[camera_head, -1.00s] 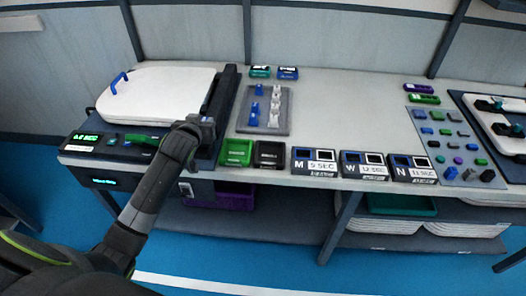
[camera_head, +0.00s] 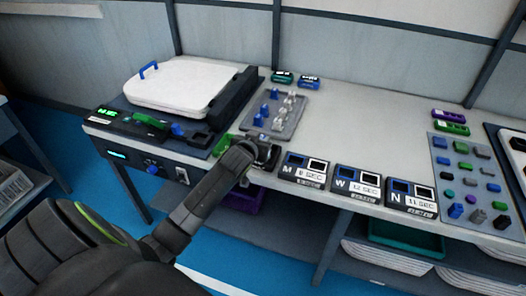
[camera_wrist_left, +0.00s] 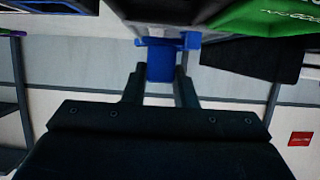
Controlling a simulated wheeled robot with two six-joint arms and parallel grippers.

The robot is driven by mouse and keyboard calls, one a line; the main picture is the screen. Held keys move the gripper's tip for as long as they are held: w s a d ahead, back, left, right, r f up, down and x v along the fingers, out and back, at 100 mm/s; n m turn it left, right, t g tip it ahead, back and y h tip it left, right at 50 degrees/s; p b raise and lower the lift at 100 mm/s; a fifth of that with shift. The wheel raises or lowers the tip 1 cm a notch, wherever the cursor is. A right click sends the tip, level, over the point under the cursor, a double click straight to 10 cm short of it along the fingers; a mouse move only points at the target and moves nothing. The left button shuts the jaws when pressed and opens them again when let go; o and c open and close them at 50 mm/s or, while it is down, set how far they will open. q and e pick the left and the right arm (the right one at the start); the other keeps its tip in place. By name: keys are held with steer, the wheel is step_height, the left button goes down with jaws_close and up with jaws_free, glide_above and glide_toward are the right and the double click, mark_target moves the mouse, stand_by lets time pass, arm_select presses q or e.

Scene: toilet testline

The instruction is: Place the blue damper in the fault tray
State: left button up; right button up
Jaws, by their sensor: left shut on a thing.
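My left gripper (camera_head: 266,154) is over the front edge of the table, at the small green tray (camera_head: 226,147) and the dark tray beside it. In the left wrist view, the gripper (camera_wrist_left: 160,88) is shut on the blue damper (camera_wrist_left: 161,64), held between its fingertips. The green tray (camera_wrist_left: 265,16) and the dark tray (camera_wrist_left: 250,57) show at the upper right there. In the head view my gripper hides the damper and most of the dark tray. I cannot read which tray is the fault tray. My right gripper is not in view.
A toilet-seat test station (camera_head: 185,85) stands at the left. A grey rack (camera_head: 290,119) with blue and white dampers lies behind my gripper. Three timer boxes (camera_head: 357,184) line the front edge to the right.

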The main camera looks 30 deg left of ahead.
arm_select(q)
steer(key=shift+d+f, duration=0.1)
steer(key=shift+f, duration=0.3)
step_height(320, 180, down, 2)
steer(key=shift+d+f, duration=0.15)
steer(key=shift+f, duration=0.5)
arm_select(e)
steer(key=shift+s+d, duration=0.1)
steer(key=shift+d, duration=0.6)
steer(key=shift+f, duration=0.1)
arm_select(q)
steer(key=o, duration=1)
steer(key=shift+f, duration=0.15)
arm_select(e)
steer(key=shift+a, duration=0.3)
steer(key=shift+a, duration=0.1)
